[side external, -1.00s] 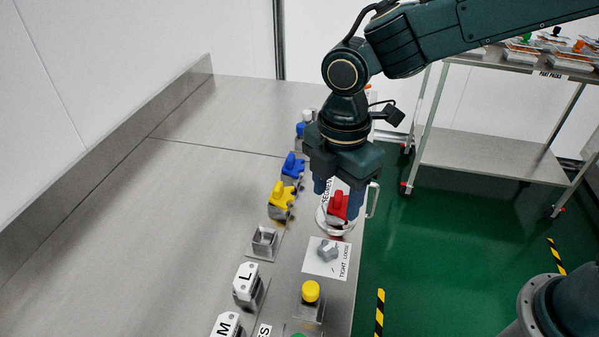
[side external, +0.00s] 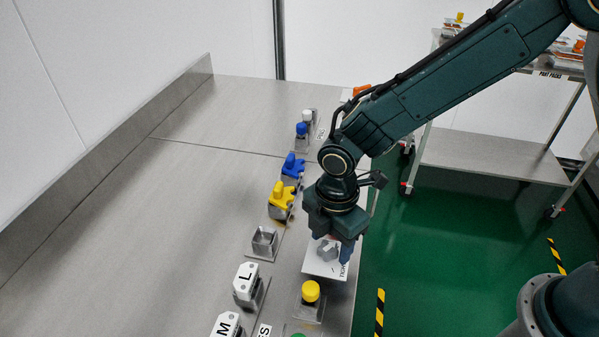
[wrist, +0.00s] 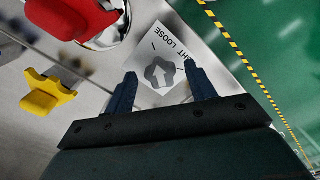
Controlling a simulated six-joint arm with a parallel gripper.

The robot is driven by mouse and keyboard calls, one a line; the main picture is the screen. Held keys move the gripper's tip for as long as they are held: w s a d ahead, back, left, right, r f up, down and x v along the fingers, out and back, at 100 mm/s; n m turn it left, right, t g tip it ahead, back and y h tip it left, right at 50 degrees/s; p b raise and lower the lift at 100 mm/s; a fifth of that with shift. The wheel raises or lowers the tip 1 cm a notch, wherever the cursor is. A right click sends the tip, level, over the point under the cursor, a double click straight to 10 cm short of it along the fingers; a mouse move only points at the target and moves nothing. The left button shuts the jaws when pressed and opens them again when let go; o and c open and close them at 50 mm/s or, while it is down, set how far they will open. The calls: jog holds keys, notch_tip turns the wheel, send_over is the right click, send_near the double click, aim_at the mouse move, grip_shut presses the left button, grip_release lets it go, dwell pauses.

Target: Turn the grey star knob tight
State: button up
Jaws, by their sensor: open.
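The grey star knob (side external: 328,250) sits on a white plate (side external: 318,270) near the table's right edge. My gripper (side external: 332,250) is directly over the plate, pointing down. In the wrist view its two fingers (wrist: 162,80) are apart, one to each side of the knob in the picture. I cannot tell whether the fingertips are down at the knob's height. Nothing is held.
A yellow star knob (side external: 283,198), blue knob (side external: 292,167), yellow button (side external: 311,292) and white L block (side external: 246,282) stand nearby. A red knob (wrist: 75,15) is close to the gripper in the wrist view. The left of the table is clear.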

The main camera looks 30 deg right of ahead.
jog(key=shift+f, duration=0.25)
jog(key=c, duration=1)
jog(key=shift+o, duration=0.2)
